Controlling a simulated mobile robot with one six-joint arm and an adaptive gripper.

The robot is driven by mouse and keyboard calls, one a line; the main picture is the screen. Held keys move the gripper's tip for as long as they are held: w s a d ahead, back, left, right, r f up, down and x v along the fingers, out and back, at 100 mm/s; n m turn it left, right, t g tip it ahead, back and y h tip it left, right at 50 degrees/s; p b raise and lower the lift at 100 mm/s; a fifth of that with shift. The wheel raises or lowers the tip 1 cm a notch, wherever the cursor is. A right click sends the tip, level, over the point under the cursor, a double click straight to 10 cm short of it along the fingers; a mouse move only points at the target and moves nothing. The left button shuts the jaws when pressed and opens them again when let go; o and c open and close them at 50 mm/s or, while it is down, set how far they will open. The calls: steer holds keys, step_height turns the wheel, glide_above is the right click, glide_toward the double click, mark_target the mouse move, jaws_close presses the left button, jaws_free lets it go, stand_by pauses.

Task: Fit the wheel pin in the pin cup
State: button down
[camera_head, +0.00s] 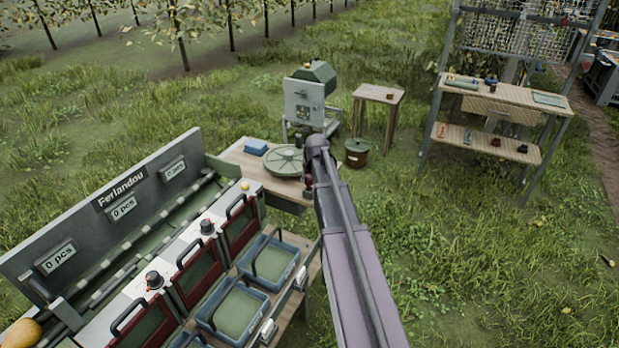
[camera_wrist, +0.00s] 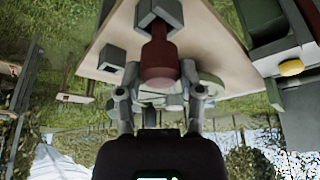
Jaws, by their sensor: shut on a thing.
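My gripper (camera_head: 308,178) is over the right edge of the small wooden table, beside the green wheel (camera_head: 285,161). In the wrist view, my gripper (camera_wrist: 160,93) is shut on a red piece with a grey end, which looks like the wheel pin (camera_wrist: 158,57). The pin points away from the wrist, over the tabletop. In the head view only a small dark red bit of it shows below the gripper. The pale green wheel shows partly behind the fingers (camera_wrist: 212,86). I cannot make out the pin cup for certain.
A blue box (camera_head: 256,147) lies on the wooden table (camera_head: 236,158). A green-topped machine (camera_head: 305,100), a brown bucket (camera_head: 357,152) and a stool (camera_head: 380,95) stand behind. The sorting bench (camera_head: 110,205) with blue crates (camera_head: 233,309) is at left.

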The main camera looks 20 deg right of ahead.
steer(key=shift+f+b, duration=0.3)
steer(key=shift+f, duration=0.1)
steer(key=shift+c, duration=0.8)
jaws_free()
steer(key=shift+o, duration=0.8)
steer(key=shift+r, duration=0.1)
steer(key=shift+r+p, duration=2.95)
steer(key=shift+p, duration=0.05)
